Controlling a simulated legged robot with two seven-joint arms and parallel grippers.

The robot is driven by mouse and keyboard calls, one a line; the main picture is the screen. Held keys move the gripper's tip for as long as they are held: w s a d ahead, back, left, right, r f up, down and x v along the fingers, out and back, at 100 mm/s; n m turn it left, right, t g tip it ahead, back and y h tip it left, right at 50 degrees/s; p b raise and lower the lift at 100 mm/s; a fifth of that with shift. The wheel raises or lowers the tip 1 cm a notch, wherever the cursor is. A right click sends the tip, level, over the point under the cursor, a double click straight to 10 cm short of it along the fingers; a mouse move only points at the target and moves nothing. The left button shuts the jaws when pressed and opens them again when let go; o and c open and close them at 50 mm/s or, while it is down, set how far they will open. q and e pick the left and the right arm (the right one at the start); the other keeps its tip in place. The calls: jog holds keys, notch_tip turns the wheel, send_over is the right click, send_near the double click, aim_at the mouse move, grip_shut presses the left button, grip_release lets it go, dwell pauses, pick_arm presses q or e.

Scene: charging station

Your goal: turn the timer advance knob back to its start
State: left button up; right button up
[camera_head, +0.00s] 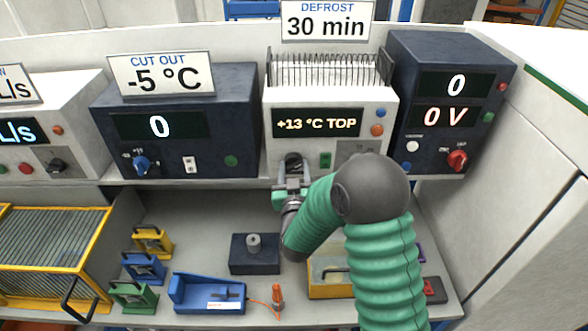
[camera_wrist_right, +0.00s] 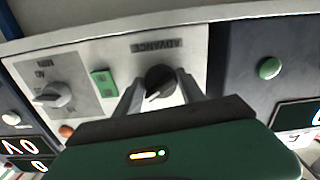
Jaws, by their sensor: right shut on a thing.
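The timer advance knob (camera_wrist_right: 160,82) is a round black knob with a light pointer line, on a pale panel lettered ADVANCE, which shows upside down in the right wrist view. My right gripper (camera_wrist_right: 162,92) has one finger on each side of it and is shut on it. In the head view the knob (camera_head: 293,160) shows at the lower left of the white defrost timer unit (camera_head: 333,95), partly covered by my right gripper (camera_head: 292,184). The unit's display reads +13 °C TOP. My left gripper is not in view.
Beside the knob are a green switch (camera_wrist_right: 103,82) and a grey MIN dial (camera_wrist_right: 52,96). Dark units stand left (camera_head: 175,130) and right (camera_head: 452,95). Below are a dark block (camera_head: 254,262), a blue tray (camera_head: 208,294) and small colored frames (camera_head: 145,268).

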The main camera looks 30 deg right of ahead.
jog(key=shift+f+n, duration=0.1)
jog(key=shift+n, duration=0.2)
jog(key=shift+n+b, duration=0.4)
jog(key=shift+n, duration=0.5)
jog(key=n, duration=0.2)
jog(key=shift+n, duration=0.4)
jog(key=n, duration=0.2)
jog(key=shift+n, duration=0.3)
jog(key=shift+s+d+r+n, duration=0.1)
jog(key=shift+n, duration=0.85)
jog(key=shift+d+r+n, duration=0.1)
jog(key=shift+n, duration=0.85)
jog(key=o, duration=1)
jog(key=shift+c, duration=0.2)
jog(key=o, duration=0.4)
jog(key=shift+f, duration=0.1)
